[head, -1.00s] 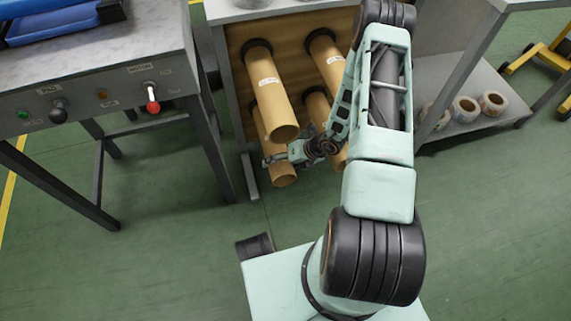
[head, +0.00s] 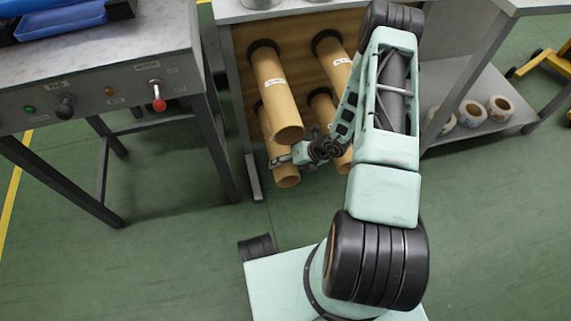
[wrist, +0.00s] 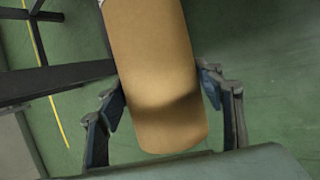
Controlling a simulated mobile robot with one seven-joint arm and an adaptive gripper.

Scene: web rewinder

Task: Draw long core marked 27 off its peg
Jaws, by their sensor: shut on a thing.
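Several tan cardboard cores stick out from pegs on a brown board (head: 300,98). My gripper (head: 286,158) is at the lower left core (head: 287,176), near its free end and just below the end of the upper left core (head: 276,95). In the wrist view, the two fingers of my gripper (wrist: 162,110) are shut on the sides of that core (wrist: 152,60). A bit of white label shows at its top edge. The upper cores carry white labels, but I cannot read any number. My arm partly hides the right cores (head: 335,62).
A shelf (head: 490,125) with several label rolls (head: 471,113) is at the right. Green floor is open in front of the rack.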

